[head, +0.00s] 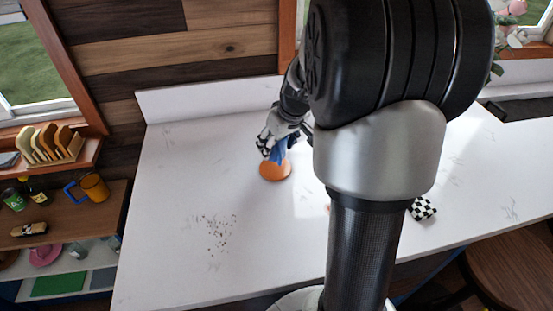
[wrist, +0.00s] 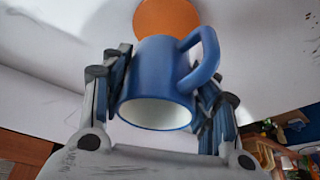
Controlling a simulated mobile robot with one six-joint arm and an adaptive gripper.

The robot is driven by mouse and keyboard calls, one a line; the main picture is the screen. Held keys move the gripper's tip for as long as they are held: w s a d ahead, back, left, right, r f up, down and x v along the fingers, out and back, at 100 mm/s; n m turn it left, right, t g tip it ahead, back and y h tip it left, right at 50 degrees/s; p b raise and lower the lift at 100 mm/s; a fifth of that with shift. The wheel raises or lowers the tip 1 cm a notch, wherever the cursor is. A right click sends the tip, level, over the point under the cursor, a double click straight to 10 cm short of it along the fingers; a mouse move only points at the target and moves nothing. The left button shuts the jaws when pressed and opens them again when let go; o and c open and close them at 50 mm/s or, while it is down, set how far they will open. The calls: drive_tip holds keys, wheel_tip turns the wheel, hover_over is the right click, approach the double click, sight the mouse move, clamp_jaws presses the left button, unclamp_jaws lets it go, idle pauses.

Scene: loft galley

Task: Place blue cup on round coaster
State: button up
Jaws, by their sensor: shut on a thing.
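The blue cup (wrist: 150,70) is between the fingers of my gripper (wrist: 165,80), which is shut on it. Its open mouth faces the wrist camera and its handle is at the upper right. In the head view the cup (head: 279,151) is mostly hidden by my gripper (head: 278,143). The round orange coaster (head: 275,171) lies on the white counter, just below the cup in that view. The coaster (wrist: 165,16) also shows beyond the cup in the wrist view, partly covered by it. I cannot tell whether the cup touches the coaster.
The white counter (head: 180,180) is clear around the coaster, apart from dark specks (head: 219,232) in front. A black-and-white checkered item (head: 422,208) lies to the right, beside my arm. A shelf at the left holds an orange mug (head: 94,186) and other items.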

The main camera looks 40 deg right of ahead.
sight(276, 157)
wheel_tip(276, 157, down, 5)
drive_tip(key=shift+f+b, duration=0.1)
drive_tip(key=shift+b, duration=0.55)
drive_tip(key=o, duration=1.2)
drive_tip(key=shift+f, duration=0.1)
drive_tip(key=shift+r, duration=0.45)
drive_tip(key=p+v, duration=0.3)
drive_tip(key=v, duration=0.8)
drive_tip(key=shift+s+r, duration=0.15)
drive_tip(key=shift+r, duration=0.05)
drive_tip(key=shift+a, duration=0.1)
